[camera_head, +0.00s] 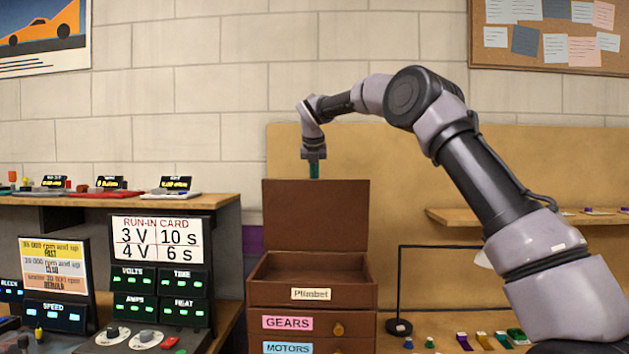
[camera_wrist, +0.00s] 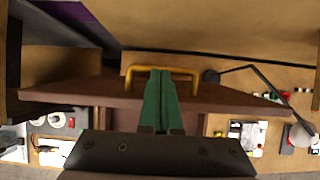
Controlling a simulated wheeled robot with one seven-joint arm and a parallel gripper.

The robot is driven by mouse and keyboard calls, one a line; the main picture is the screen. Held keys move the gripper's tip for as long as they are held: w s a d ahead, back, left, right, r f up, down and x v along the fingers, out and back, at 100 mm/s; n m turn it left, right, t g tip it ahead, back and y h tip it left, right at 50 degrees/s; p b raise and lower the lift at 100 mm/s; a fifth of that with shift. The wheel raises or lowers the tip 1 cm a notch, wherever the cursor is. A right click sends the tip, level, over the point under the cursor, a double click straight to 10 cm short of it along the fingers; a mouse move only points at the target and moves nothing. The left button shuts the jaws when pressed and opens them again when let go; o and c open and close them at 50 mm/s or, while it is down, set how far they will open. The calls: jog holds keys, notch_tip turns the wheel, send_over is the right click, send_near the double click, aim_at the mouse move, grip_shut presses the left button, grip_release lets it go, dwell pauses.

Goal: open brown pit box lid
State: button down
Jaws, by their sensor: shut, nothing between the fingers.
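The brown pit box (camera_head: 366,297) stands below my gripper, with a "Plimbet" label on its front. Its brown lid (camera_head: 316,222) stands upright at the back, and the box's open top compartment shows in front of it. In the wrist view the lid (camera_wrist: 75,95) is seen from above, with a yellow handle (camera_wrist: 130,73) on it. My gripper (camera_head: 314,173) is at the lid's top edge. Its green fingers (camera_wrist: 161,75) are shut and empty, with their tips by the handle. Whether they touch the handle or lid I cannot tell.
Drawers labelled GEARS (camera_head: 287,323) and MOTORS (camera_head: 287,348) lie below the compartment. A black wire stand (camera_head: 399,290) is to the right of the box. Control panels (camera_head: 160,280) and a shelf (camera_head: 90,200) are at left. A wooden shelf (camera_head: 470,217) is at right.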

jog(key=v, duration=1)
jog(key=s+d+r+m, duration=0.4)
jog(key=s+d+m, duration=0.5)
jog(key=s, duration=0.1)
jog(key=s+d+f+m+y, duration=0.1)
jog(key=s+d+f+m, duration=0.2)
jog(key=s+d+m, duration=0.6)
jog(key=s+d+f+m+y, duration=0.1)
jog(key=s+d+f+m, duration=0.3)
jog(key=s+m, duration=0.75)
jog(key=s+d+f+m+t, duration=0.1)
jog(key=s+d+f+m, duration=0.3)
jog(key=s+f+m, duration=0.4)
jog(key=s+m, duration=0.2)
jog(key=s, duration=0.1)
jog(key=shift+d, duration=0.4)
